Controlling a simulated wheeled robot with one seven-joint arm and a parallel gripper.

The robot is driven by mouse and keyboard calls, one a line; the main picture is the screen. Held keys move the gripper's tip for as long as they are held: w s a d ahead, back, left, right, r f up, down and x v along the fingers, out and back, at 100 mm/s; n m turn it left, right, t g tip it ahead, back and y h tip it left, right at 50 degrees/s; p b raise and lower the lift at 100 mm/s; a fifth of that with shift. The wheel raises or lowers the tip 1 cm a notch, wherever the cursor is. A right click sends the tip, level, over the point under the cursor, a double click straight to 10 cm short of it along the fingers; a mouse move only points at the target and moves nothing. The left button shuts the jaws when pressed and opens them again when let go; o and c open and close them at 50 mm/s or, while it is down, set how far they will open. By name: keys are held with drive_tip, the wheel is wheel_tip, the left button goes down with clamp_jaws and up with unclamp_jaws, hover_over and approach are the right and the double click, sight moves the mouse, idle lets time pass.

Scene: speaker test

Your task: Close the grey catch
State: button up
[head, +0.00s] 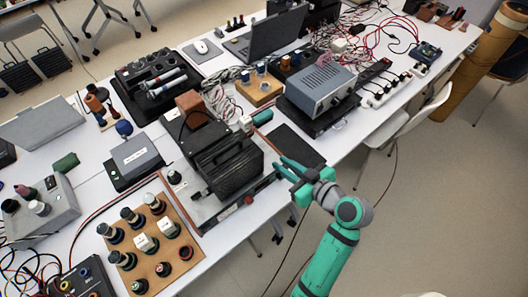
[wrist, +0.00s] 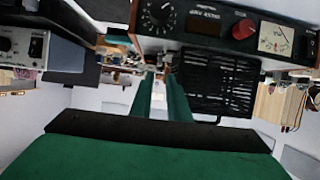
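My gripper (head: 288,178) is at the front edge of the table, just right of a black instrument box (head: 232,168) with a slatted grille. In the wrist view my gripper (wrist: 160,82) has its two green fingers apart, with nothing between them. There the instrument's panel (wrist: 210,24) with dials, a red knob and a meter hangs upside down at the top, and its black grille (wrist: 218,78) is right of the fingers. I cannot make out the grey catch for certain in either view; it may be too small or hidden.
A grey instrument (head: 320,84) stands behind and right of my gripper. A flat black pad (head: 297,143) lies just beyond it. A wooden board (head: 148,236) with several terminals is at the front left. The floor right of the table is mostly clear, with a white chair (head: 405,140).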

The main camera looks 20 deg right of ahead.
sight(265, 159)
drive_tip(key=x, duration=0.8)
drive_tip(key=shift+w+f, duration=0.1)
drive_tip(key=shift+w, duration=0.2)
drive_tip(key=shift+w+f, duration=0.15)
drive_tip(key=shift+w, duration=0.05)
drive_tip(key=shift+w+a+f, duration=0.2)
drive_tip(key=shift+w+a, duration=0.05)
drive_tip(key=shift+w, duration=0.15)
drive_tip(key=shift+w+a, duration=0.1)
drive_tip(key=shift+a, duration=0.15)
drive_tip(key=shift+d, duration=0.2)
clamp_jaws()
